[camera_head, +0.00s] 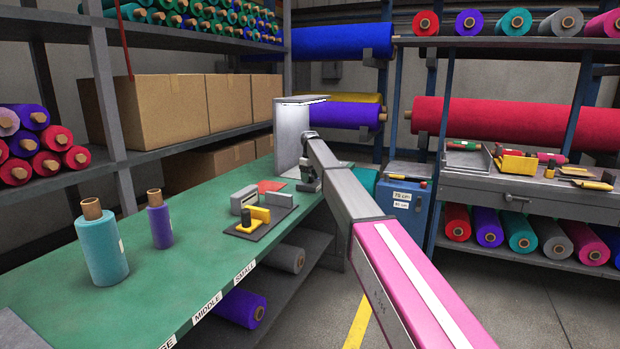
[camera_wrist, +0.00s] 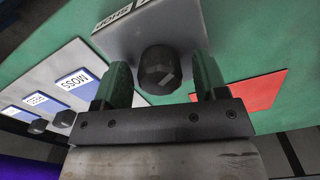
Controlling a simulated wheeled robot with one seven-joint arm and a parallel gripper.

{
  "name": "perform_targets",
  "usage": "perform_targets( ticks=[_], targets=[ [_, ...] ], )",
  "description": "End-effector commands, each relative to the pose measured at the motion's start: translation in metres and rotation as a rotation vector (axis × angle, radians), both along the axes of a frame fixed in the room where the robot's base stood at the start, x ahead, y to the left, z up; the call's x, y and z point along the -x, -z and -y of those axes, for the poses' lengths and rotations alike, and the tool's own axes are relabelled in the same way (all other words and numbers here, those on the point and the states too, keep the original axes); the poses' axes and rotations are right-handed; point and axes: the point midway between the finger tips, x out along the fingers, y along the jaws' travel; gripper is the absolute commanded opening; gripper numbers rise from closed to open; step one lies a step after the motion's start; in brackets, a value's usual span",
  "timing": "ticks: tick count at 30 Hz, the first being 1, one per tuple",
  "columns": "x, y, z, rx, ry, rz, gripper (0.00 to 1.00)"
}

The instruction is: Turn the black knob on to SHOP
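The black knob (camera_wrist: 158,68) sits on the face of a grey box (camera_wrist: 185,32) in the wrist view. My gripper (camera_wrist: 161,78) is open, with one dark finger on each side of the knob and a visible gap on both sides. In the head view my gripper (camera_head: 308,181) is low over the far end of the green table. I cannot make out the knob in the head view.
A pale panel (camera_wrist: 45,88) with labels, one reading MOSS, and small black knobs (camera_wrist: 63,118) lies left in the wrist view. A red sheet (camera_wrist: 238,92) lies right. In the head view, teal (camera_head: 104,248) and purple (camera_head: 160,224) rolls stand on the green table (camera_head: 190,265).

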Motion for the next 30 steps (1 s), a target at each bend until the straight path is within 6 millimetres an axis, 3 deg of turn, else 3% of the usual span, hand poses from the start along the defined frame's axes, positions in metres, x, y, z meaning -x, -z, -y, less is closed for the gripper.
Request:
perform_targets(
  ticks=[1,4,17,30],
  targets=[
    [-0.0001,-0.0001,-0.0001,0.0,0.0,0.0,0.5],
    [0.0,-0.0001,0.0,0.0,0.0,0.0,0.18],
    [0.0001,-0.0004,-0.0001,0.0,0.058,0.0,0.17],
    [0.0001,-0.0005,-0.0001,-0.001,0.404,-0.001,0.17]
  ],
)
